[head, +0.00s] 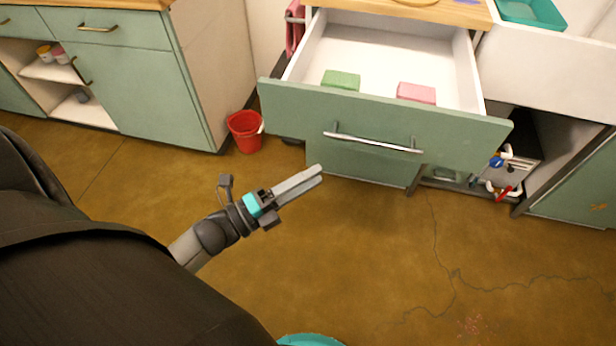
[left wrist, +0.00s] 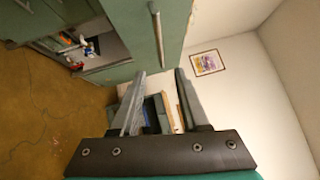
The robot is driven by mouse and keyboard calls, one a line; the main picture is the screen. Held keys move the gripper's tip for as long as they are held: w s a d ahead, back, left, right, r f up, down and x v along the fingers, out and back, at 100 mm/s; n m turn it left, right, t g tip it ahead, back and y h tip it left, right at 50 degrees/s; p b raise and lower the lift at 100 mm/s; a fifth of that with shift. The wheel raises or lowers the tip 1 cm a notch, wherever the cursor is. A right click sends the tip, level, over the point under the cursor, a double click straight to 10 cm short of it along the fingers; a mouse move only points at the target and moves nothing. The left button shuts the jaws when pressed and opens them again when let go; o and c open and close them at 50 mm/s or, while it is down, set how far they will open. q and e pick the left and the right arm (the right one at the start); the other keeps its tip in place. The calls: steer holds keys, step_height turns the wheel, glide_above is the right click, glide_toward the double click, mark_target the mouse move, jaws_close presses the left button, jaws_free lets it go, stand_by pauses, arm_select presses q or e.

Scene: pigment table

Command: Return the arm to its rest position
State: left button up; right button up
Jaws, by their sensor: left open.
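My left gripper (head: 300,184) is in front of the open drawer (head: 390,141), below and left of its handle in the head view, and touches nothing that I can see. In the left wrist view its two fingers (left wrist: 160,88) are apart with nothing held between them. The drawer is pulled out and holds a green block (head: 341,80) and a pink block (head: 416,93). The drawer's bar handle (head: 372,142) is clear of the gripper. My right gripper is in neither view.
A red bucket (head: 245,131) stands on the floor left of the drawer. A green cabinet (head: 140,85) is at the left. An open compartment (head: 545,150) with several tools is at the right. A teal tray (head: 530,14) sits at the upper right. The brown floor (head: 370,260) in front is clear.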

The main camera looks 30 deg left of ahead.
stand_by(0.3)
arm_select(q)
steer(key=s+a+f+n+g+y+p, duration=0.1)
steer(key=a+f+n+g+y, duration=0.15)
steer(key=f+n, duration=0.35)
steer(key=s+a+f+n+g+y, duration=0.1)
steer(key=s+f+n+y, duration=0.15)
steer(key=f, duration=0.55)
steer(key=s+a+f+n+g+y+p, duration=0.1)
steer(key=a+f+n+g+y, duration=0.15)
steer(key=f+n, duration=0.4)
steer(key=s+d+f+n+g+y, duration=0.2)
steer(key=s+f+n+g, duration=0.6)
steer(key=s+f, duration=0.8)
steer(key=s+y+p, duration=0.1)
steer(key=s, duration=0.3)
steer(key=shift+s+g, duration=0.2)
steer(key=shift+g, duration=0.2)
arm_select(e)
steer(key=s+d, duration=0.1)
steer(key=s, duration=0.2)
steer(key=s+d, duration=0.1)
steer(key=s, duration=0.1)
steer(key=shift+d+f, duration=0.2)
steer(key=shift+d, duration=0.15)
